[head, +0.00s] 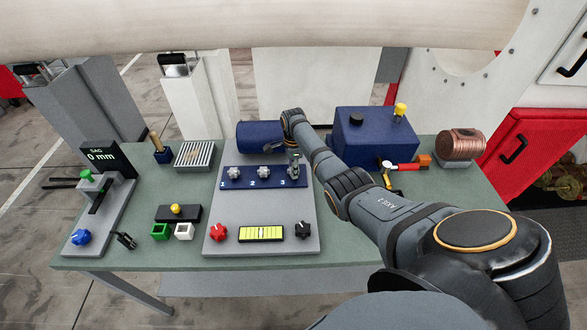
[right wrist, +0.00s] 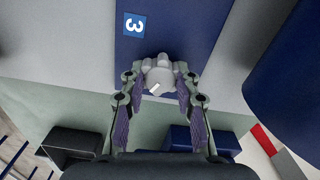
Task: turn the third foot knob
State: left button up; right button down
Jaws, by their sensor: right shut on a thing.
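The third foot knob (right wrist: 159,76) is a light grey lobed knob with a white pointer mark, beside the label "3" (right wrist: 134,24) on a blue strip (head: 222,181). My right gripper (right wrist: 158,82) is shut on this knob, with one finger on each side of it. In the head view, my right gripper (head: 295,167) reaches down at the right end of the strip and largely hides the third knob. Two similar grey knobs, the first (head: 234,172) and second (head: 264,172), stand to its left. My left gripper does not show.
On the grey panel (head: 285,213) are a red knob (head: 218,234), a yellow level vial (head: 261,233) and a black knob (head: 303,230). A blue cylinder (head: 259,135) and a blue box (head: 376,140) stand behind. A lever unit (head: 100,205) is at left.

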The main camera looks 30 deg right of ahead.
jog(key=shift+r+n+p, duration=0.1)
jog(key=shift+n+p, duration=0.25)
jog(key=shift+n, duration=0.55)
jog(key=n+p, duration=0.1)
jog(key=n, duration=0.8)
jog(key=shift+w+n+p, duration=0.1)
jog(key=shift+n+p, duration=0.3)
jog(key=n, duration=1.9)
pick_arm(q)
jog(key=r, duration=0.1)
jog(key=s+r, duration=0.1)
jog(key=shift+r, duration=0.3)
pick_arm(e)
jog(key=n, duration=0.4)
jog(key=shift+n, duration=0.4)
